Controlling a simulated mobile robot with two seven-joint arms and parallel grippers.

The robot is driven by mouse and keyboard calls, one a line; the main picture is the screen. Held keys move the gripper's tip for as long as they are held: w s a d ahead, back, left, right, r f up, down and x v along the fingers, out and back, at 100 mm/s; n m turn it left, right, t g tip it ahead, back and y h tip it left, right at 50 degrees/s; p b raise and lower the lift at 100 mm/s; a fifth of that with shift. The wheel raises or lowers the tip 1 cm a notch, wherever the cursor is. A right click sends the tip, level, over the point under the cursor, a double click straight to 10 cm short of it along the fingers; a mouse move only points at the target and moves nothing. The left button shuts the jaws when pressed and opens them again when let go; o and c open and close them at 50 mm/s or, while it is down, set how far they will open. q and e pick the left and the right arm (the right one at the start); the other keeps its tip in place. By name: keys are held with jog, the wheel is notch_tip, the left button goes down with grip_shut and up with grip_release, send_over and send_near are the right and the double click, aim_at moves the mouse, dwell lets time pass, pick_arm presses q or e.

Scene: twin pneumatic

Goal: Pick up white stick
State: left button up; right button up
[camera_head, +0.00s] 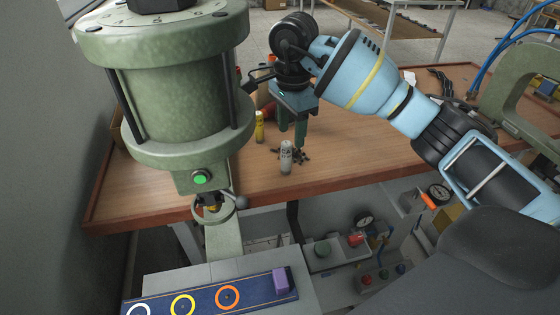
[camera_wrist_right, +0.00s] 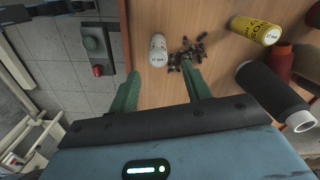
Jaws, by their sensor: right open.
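In the right wrist view the white stick (camera_wrist_right: 158,50) lies just beyond the fingertips of my right gripper (camera_wrist_right: 162,72), within the gap's width. I see no contact. My left gripper is not in view.
Small dark pieces (camera_wrist_right: 187,53) lie beside the stick. A yellow cylinder (camera_head: 260,127) stands behind; a black cylinder (camera_wrist_right: 275,95) shows nearby. A green press (camera_head: 180,90) stands left, with a blue board of coloured rings (camera_head: 205,299) below. The table (camera_head: 345,150) is clear to the right.

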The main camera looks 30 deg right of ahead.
aim_at(286, 156)
jog(key=shift+f, duration=1.25)
jog(key=shift+a+f+p, duration=0.1)
jog(key=shift+a+f, duration=0.1)
jog(key=shift+f, duration=0.55)
jog(key=shift+a+f+p, duration=0.15)
jog(key=shift+a+f, duration=0.05)
jog(key=shift+f, duration=0.5)
jog(key=shift+a+f+p, duration=0.1)
jog(key=shift+a+f, duration=0.1)
jog(key=shift+f, duration=1)
grip_shut()
